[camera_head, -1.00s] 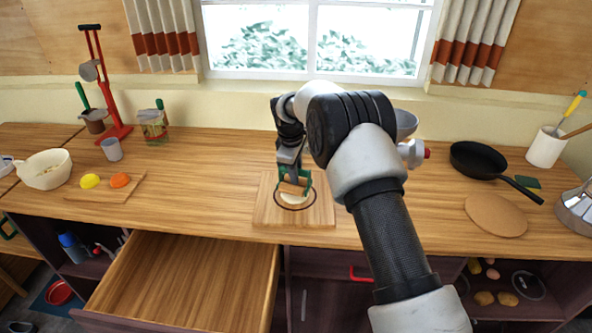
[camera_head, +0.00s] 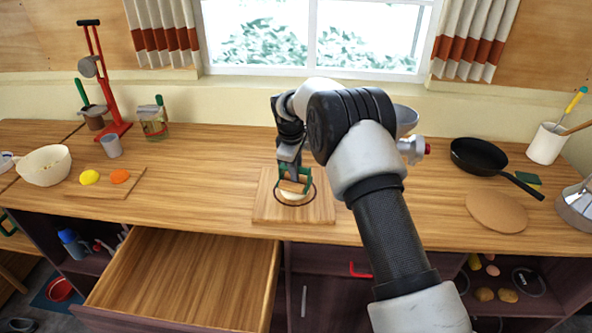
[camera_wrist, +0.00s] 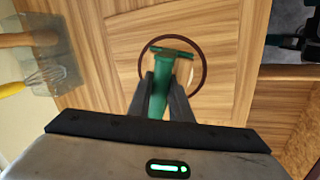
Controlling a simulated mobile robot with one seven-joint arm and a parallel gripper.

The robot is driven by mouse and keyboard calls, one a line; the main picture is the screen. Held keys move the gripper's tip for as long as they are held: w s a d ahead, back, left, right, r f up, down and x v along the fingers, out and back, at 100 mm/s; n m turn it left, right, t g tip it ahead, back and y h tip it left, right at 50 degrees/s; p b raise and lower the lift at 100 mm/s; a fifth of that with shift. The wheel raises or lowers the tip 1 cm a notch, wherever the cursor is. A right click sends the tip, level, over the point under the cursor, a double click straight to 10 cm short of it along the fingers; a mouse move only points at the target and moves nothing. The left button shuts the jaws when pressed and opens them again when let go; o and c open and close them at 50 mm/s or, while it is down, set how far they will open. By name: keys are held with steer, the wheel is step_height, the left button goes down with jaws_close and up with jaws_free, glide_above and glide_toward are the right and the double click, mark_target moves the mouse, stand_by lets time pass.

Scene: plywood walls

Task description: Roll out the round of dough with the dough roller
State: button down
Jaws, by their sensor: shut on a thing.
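The dough roller has a green handle and frame and a wooden cylinder (camera_head: 293,187). My gripper (camera_head: 291,165) is shut on its green handle, also seen in the wrist view (camera_wrist: 160,92). The roller is over the pale round of dough (camera_head: 291,197), which lies inside a dark ring (camera_head: 313,196) on a square wooden board (camera_head: 265,211). Roller and gripper hide part of the dough, and I cannot tell how firmly the roller presses on it. In the wrist view a pale patch of dough (camera_wrist: 183,74) shows right of the handle.
An open, empty drawer (camera_head: 190,275) juts out at front left. A black pan (camera_head: 478,157) and a round brown board (camera_head: 496,212) lie on the right. Counter around the dough board is clear.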

steer(key=shift+f, duration=0.2)
steer(key=shift+w+d+f, duration=0.1)
steer(key=shift+w+d, duration=0.05)
steer(key=shift+w, duration=0.3)
steer(key=shift+w+d+f, duration=0.1)
steer(key=shift+w, duration=0.35)
steer(key=shift+s, duration=0.1)
steer(key=shift+s+a+b, duration=0.15)
steer(key=shift+s, duration=0.4)
steer(key=shift+s+a+b, duration=0.15)
steer(key=shift+s, duration=0.4)
steer(key=shift+s+a+r, duration=0.15)
steer(key=shift+s+a, duration=0.1)
steer(key=shift+s, duration=0.6)
steer(key=shift+w, duration=0.1)
